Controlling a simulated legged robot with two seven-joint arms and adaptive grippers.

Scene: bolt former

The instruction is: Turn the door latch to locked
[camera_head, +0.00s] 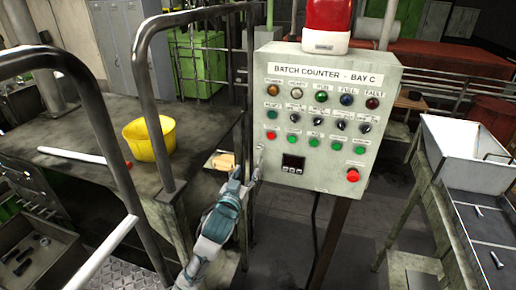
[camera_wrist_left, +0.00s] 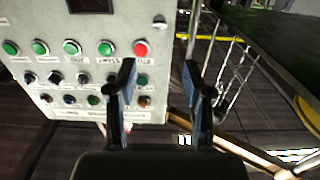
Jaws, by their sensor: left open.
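The control box (camera_head: 330,72), labelled "BATCH COUNTER - BAY C", stands upright on a post; its face shows upside down in the left wrist view (camera_wrist_left: 60,60). A small pale fitting at its lower left edge (camera_head: 260,150) looks like the door latch; in the left wrist view it is a small knob (camera_wrist_left: 160,22) near the panel edge. Its turned position is too small to tell. My left gripper (camera_head: 256,172) is just below the fitting, beside the box's left edge. In the left wrist view its two fingers (camera_wrist_left: 162,80) are apart with nothing between them. My right gripper is not seen.
The box face carries lamps, selector knobs, push buttons and a red mushroom button (camera_head: 352,175). A metal handrail (camera_head: 142,100) stands left of my left arm. A yellow bucket (camera_head: 150,138) sits on the bench behind it. A white bin (camera_head: 465,145) is at the right.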

